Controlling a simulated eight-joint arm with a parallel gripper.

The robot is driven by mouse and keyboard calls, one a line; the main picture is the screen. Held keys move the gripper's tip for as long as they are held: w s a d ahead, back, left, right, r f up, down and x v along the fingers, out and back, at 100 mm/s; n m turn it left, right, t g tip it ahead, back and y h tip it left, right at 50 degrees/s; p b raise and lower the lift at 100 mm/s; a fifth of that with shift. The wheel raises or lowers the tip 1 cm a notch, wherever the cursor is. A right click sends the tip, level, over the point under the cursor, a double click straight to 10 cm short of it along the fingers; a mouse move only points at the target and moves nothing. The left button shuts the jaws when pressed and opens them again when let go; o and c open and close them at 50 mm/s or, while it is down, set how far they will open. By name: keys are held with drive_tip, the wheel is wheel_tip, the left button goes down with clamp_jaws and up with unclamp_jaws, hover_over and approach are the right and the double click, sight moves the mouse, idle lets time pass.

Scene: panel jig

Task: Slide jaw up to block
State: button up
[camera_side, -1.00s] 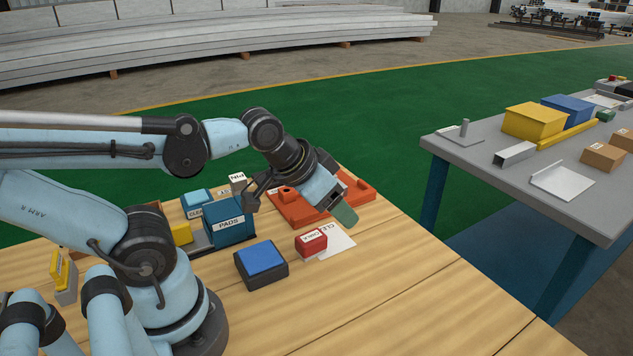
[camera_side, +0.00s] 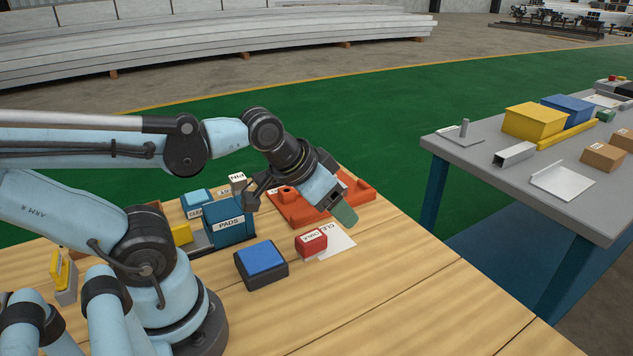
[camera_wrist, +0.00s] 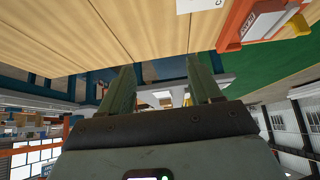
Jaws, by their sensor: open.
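An orange-red jig (camera_side: 362,192) lies on the wooden bench behind my gripper, partly hidden by it. In the wrist view, an orange-red part (camera_wrist: 236,28) is at the upper right, with a grey labelled block (camera_wrist: 264,22) and a yellow piece (camera_wrist: 299,24) beside it. I cannot tell which part is the sliding jaw. My gripper (camera_side: 345,214) is tilted down over the bench between the jig and a red labelled box. In the wrist view my gripper (camera_wrist: 160,78) has its two green fingers apart with nothing between them.
A red box (camera_side: 312,243) stands by a white labelled sheet (camera_side: 340,240). A dark tray with a blue top (camera_side: 262,262) and a blue PADS box (camera_side: 229,226) are to the left. The bench front right is clear. A grey table (camera_side: 480,158) stands apart at right.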

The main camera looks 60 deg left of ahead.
drive_tip(key=shift+c, duration=0.9)
drive_tip(key=shift+w+a+r, duration=0.15)
drive_tip(key=shift+w+r, duration=0.05)
drive_tip(key=shift+c, duration=1.2)
drive_tip(key=w+a+r+n, duration=0.1)
drive_tip(key=w+a+r+n+g, duration=0.1)
drive_tip(key=w+a+n, duration=0.1)
drive_tip(key=w+a+r+n+y, duration=0.1)
drive_tip(key=w+a+r, duration=0.1)
drive_tip(key=shift+w+a+r+n+g, duration=0.1)
drive_tip(key=shift+w+a+n+g, duration=0.1)
drive_tip(key=shift+n+g, duration=0.15)
drive_tip(key=shift+c, duration=0.2)
drive_tip(key=w+a+n+g, duration=0.2)
drive_tip(key=w+a+n, duration=0.2)
drive_tip(key=a, duration=0.4)
drive_tip(key=w+a+n+g, duration=0.2)
drive_tip(key=w+a+n, duration=0.25)
drive_tip(key=a, duration=0.35)
drive_tip(key=a+f+n+g+h, duration=0.1)
drive_tip(key=a+f+n, duration=0.1)
drive_tip(key=a, duration=0.3)
drive_tip(key=a+f+n+g, duration=0.1)
drive_tip(key=a+f+n, duration=0.2)
drive_tip(key=a, duration=0.1)
drive_tip(key=shift+t, duration=0.25)
drive_tip(key=f, duration=1.1)
drive_tip(key=shift+s+a, duration=0.15)
drive_tip(key=shift+s, duration=0.2)
